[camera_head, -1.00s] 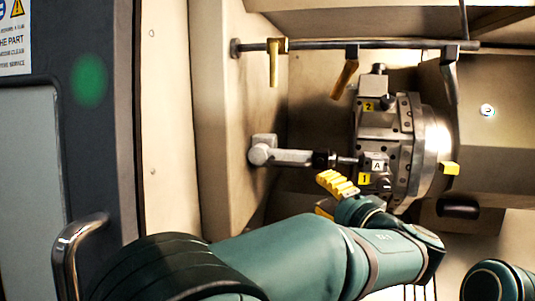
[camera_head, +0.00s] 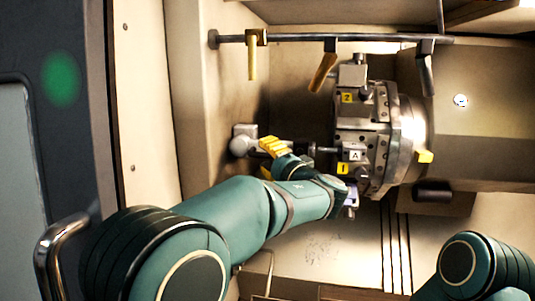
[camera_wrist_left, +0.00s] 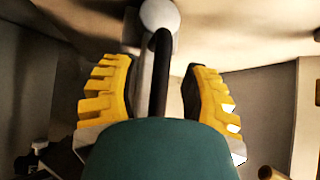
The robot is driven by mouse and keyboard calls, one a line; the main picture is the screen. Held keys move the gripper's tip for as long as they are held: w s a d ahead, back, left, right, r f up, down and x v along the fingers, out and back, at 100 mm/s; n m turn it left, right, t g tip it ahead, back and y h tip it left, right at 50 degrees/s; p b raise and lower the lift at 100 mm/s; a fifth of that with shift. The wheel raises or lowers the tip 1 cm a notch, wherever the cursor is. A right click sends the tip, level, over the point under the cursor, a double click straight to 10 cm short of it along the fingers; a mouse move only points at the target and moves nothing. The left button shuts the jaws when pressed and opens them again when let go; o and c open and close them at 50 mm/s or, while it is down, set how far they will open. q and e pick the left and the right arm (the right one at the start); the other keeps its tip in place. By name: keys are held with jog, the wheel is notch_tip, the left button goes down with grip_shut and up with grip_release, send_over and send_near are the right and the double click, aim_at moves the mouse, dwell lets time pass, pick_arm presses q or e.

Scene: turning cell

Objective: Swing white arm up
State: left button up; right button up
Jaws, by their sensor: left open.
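The white arm shows in the head view as a pale round pivot (camera_head: 243,141) on a wall bracket, with its bar running right toward the chuck. My left gripper (camera_head: 272,147) is at the bar just right of the pivot and hides part of it. In the left wrist view the white arm (camera_wrist_left: 146,72) runs between the two open yellow fingers of my left gripper (camera_wrist_left: 158,92), with the round pivot at the top. Gaps show on both sides of the bar, and a dark rod-like shape lies along it. My right gripper is not in view.
A metal chuck block (camera_head: 365,130) with labels 1, 2 and A stands right of the arm. A rail (camera_head: 330,38) with yellow nozzles (camera_head: 322,72) crosses above. A door handle (camera_head: 55,255) is at the lower left. Open floor lies below the chuck.

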pick_arm(q)
jog(key=shift+w, duration=0.1)
grip_shut()
jog(key=shift+r, duration=0.1)
dwell(0.3)
jog(key=shift+a+r+n+g+h, duration=0.1)
jog(key=shift+r+n+g+h, duration=0.2)
jog(key=shift+r+n+g, duration=0.45)
jog(key=shift+a+r+n+g+h, duration=0.1)
jog(key=shift+r+n+g+h, duration=0.25)
jog(key=shift+r+n, duration=0.25)
jog(key=shift+a+r+n+g+h+p, duration=0.25)
jog(key=shift+r+n+g+h+p, duration=0.25)
jog(key=shift+r, duration=0.3)
jog(key=shift+w+a+r+n+g+h+p, duration=0.1)
jog(key=shift+a+r+n+g+h+p, duration=0.2)
jog(key=shift+r+n+h+p, duration=0.15)
